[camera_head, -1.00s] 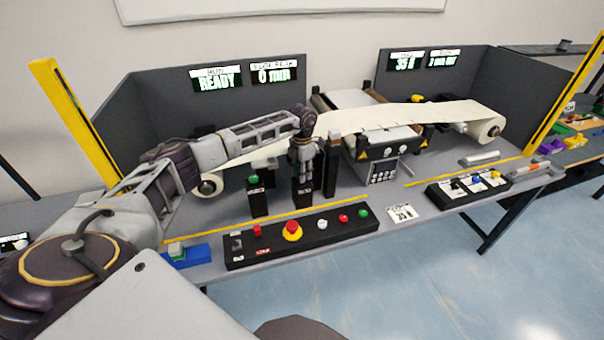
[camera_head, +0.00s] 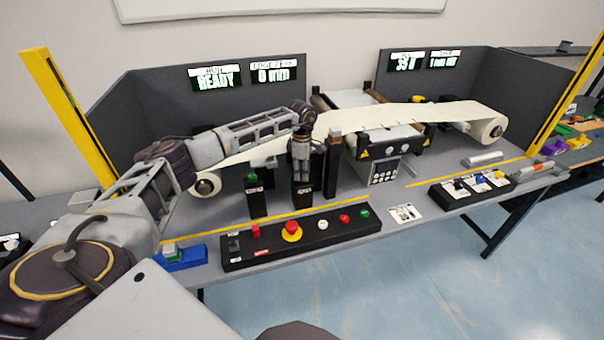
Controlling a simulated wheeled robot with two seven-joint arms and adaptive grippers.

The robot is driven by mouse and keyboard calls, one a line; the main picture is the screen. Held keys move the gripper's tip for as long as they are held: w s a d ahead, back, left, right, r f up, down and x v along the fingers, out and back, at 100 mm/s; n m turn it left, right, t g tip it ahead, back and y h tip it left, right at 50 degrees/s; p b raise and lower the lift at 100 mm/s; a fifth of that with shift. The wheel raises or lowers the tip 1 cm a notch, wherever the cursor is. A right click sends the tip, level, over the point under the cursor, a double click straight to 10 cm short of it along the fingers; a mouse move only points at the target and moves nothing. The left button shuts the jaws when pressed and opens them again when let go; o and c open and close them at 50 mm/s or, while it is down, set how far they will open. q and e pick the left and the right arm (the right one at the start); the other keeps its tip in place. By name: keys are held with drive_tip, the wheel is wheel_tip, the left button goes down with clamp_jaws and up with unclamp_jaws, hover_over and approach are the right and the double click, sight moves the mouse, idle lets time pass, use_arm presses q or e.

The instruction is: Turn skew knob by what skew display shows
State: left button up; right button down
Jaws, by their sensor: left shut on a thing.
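My left gripper (camera_head: 301,160) points down, shut on the skew knob at the top of the middle black post (camera_head: 301,196). The fingers hide the knob, so its angle cannot be read. On the back panels, one display reads READY (camera_head: 215,79), and another, labelled edge peak, reads 0 mm (camera_head: 273,73). On the right panel, one display seems to read 35 N (camera_head: 405,63); a smaller one (camera_head: 444,60) seems to read 1 mm out. I cannot make out which is the skew display. My right gripper is not in view.
A post with a green top (camera_head: 254,188) stands left of the gripper, and a taller post (camera_head: 333,165) stands close on its right. The web (camera_head: 430,111) runs behind. A button panel (camera_head: 296,236) lies in front. Yellow guard posts (camera_head: 70,112) flank the bench.

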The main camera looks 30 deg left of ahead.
use_arm(q)
drive_tip(key=shift+m, duration=0.6)
drive_tip(key=shift+r, duration=0.1)
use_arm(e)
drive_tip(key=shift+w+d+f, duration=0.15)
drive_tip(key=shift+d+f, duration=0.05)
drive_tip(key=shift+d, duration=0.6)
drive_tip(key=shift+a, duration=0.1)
use_arm(q)
drive_tip(key=o, duration=0.9)
drive_tip(key=shift+o, duration=0.5)
wheel_tip(320, 180, up, 12)
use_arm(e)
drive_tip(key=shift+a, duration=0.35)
